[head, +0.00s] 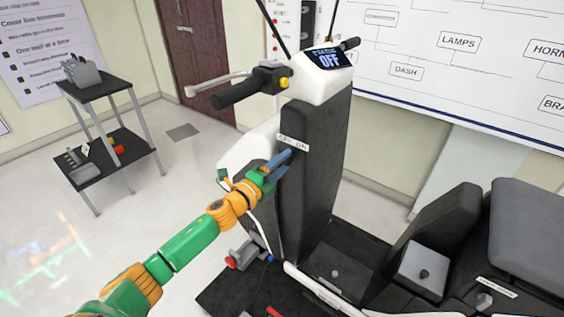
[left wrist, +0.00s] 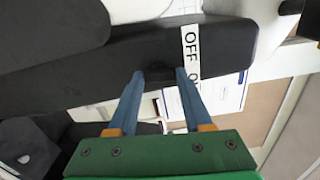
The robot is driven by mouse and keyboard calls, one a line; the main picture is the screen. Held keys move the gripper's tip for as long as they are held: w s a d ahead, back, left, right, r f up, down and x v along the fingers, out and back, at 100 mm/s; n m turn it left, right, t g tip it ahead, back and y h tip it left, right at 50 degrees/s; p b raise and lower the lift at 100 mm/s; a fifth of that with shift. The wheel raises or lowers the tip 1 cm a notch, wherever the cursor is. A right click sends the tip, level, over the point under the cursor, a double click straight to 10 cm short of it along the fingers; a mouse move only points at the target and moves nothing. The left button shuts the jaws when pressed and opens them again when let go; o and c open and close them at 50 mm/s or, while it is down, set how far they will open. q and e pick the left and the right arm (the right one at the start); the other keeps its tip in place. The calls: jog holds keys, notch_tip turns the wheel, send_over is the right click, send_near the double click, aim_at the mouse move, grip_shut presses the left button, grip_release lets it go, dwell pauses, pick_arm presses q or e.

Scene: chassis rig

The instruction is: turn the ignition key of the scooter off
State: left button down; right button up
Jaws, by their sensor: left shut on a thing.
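The scooter's dark front column (head: 318,165) stands upright in the middle of the head view. A white OFF/ON label (head: 293,142) is on it; the label (left wrist: 190,45) also shows in the left wrist view. The display (head: 329,58) on top reads OFF. My left gripper (head: 284,160) is at the column just below the label. In the left wrist view its two blue fingers (left wrist: 160,76) are on either side of a small dark ignition key (left wrist: 158,72), shut on it. The key's exact angle is hard to tell, dark against dark. My right gripper is not in view.
The handlebar grip (head: 236,94) and brake lever stick out left above my left arm. A dark scooter seat (head: 530,235) is at the right. A small shelf cart (head: 100,88) stands at the back left. The floor between cart and scooter is mostly clear.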

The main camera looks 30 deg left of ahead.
pick_arm(q)
jog(key=shift+r+n, duration=0.1)
jog(key=shift+n, duration=0.5)
jog(key=shift+c, duration=1.6)
grip_release()
jog(key=shift+w, duration=0.1)
jog(key=s+b, duration=0.1)
jog(key=s, duration=0.6)
jog(key=shift+a, duration=0.45)
